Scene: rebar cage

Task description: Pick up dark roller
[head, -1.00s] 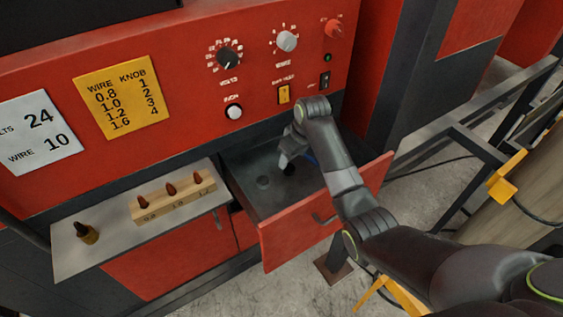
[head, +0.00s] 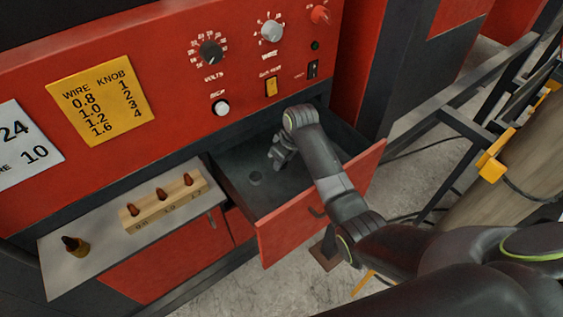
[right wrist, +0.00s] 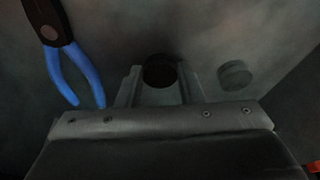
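The dark roller (right wrist: 160,71) lies on the floor of the open drawer. In the right wrist view it sits between the two fingers of my right gripper (right wrist: 161,88), which is open, with a narrow gap at its sides. In the head view my right gripper (head: 277,160) reaches down into the drawer (head: 285,232) and hides the dark roller. A lighter grey roller (right wrist: 235,75) lies just right of the gripper in the wrist view; it also shows in the head view (head: 255,178). My left gripper is not in view.
Blue-handled pliers (right wrist: 70,55) lie left of the gripper in the drawer. The drawer walls stand close around my wrist. A shelf left of the drawer holds a wooden block (head: 165,203) with several copper tips and a small brass piece (head: 75,246).

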